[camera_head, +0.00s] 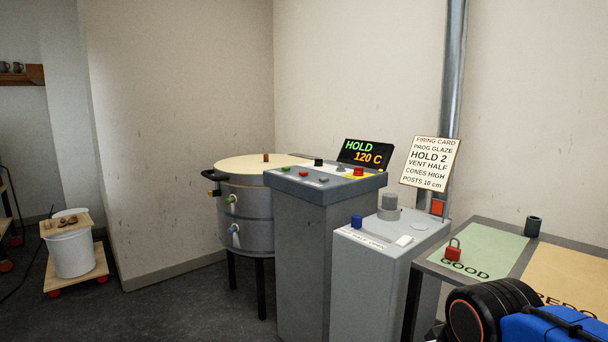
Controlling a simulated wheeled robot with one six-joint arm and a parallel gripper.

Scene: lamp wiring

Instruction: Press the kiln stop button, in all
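The kiln control panel (300,184) is the sloped grey top of a pedestal in the middle of the view. A red button (358,171) stands on a yellow patch at its right end. A smaller red button (303,174) and a green button (285,168) sit on its left part. Their labels are too small to read, so I cannot tell which is marked stop. A display (364,154) behind the panel reads HOLD 120 C. The round kiln (245,203) stands left of the pedestal. My gripper is out of view; only part of my arm shows at lower right.
A lower grey box (375,270) with a blue knob (356,222) stands right of the pedestal. A table (480,213) with a red padlock (453,250) is at the right. A firing card (430,163) hangs behind. A white bucket (72,250) stands left. Floor in front is clear.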

